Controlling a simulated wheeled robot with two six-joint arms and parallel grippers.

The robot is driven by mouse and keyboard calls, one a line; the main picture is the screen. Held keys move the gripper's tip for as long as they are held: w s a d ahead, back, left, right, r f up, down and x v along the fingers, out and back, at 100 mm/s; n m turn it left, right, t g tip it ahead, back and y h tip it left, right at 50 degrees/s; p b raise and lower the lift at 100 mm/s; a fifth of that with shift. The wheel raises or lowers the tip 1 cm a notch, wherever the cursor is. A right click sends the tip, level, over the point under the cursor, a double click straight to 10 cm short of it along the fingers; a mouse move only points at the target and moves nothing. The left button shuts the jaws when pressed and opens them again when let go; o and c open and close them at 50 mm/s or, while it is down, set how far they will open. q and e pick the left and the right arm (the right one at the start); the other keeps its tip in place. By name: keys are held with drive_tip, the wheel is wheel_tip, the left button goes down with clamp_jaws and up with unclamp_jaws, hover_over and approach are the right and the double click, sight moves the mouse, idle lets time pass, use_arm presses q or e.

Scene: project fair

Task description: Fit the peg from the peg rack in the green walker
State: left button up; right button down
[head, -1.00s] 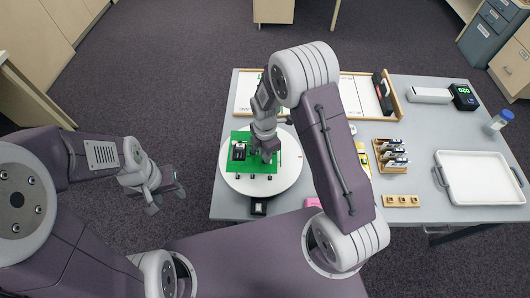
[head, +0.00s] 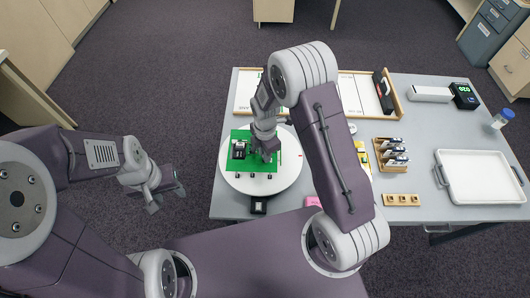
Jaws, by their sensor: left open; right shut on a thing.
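A small black walker (head: 239,150) stands on the green mat (head: 236,184) on the white round turntable (head: 290,178). My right gripper (head: 266,156) is low over the mat, just right of that walker. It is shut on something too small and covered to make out. I cannot tell whether the held thing touches anything. The peg rack seems to be the small wooden block with dark holes (head: 402,200) at the right of the table. My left gripper (head: 168,195) is open and empty, out over the floor left of the table.
A white tray (head: 480,178) lies at the right of the grey table (head: 420,110). A wooden holder (head: 390,155) with several cards stands left of it. A black box (head: 258,206) sits at the turntable's front edge. A blue-capped jar (head: 501,119) and a small green display (head: 464,97) are at the back right.

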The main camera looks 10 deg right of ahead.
drive_tip(key=shift+f, duration=0.1)
idle(0.6)
drive_tip(key=c, duration=1.2)
unclamp_jaws()
drive_tip(key=shift+r+p, duration=3.35)
drive_tip(key=shift+r, duration=0.45)
